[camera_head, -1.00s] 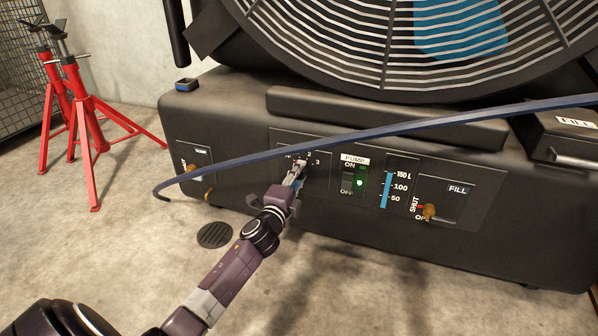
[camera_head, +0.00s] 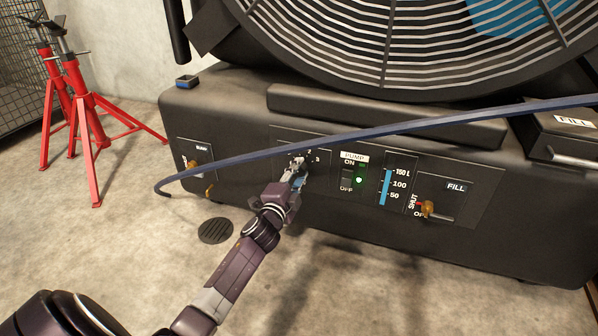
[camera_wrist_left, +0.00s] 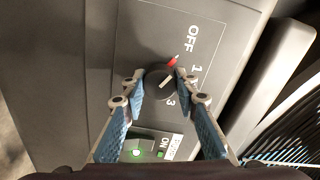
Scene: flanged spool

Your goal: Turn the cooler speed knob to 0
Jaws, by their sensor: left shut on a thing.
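The speed knob (camera_wrist_left: 157,84) is a dark round knob on a grey panel in the left wrist view. In the head view my left gripper (camera_head: 297,165) is at the knob panel and mostly hides the knob. My right gripper is not in view.
The pump switch (camera_head: 347,179) with a lit green lamp is right of the knob, then a blue level gauge (camera_head: 386,187) and a fill valve (camera_head: 429,208). A blue hose (camera_head: 400,128) runs across the cooler's front, just above my gripper. Red stands (camera_head: 85,120) are at left.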

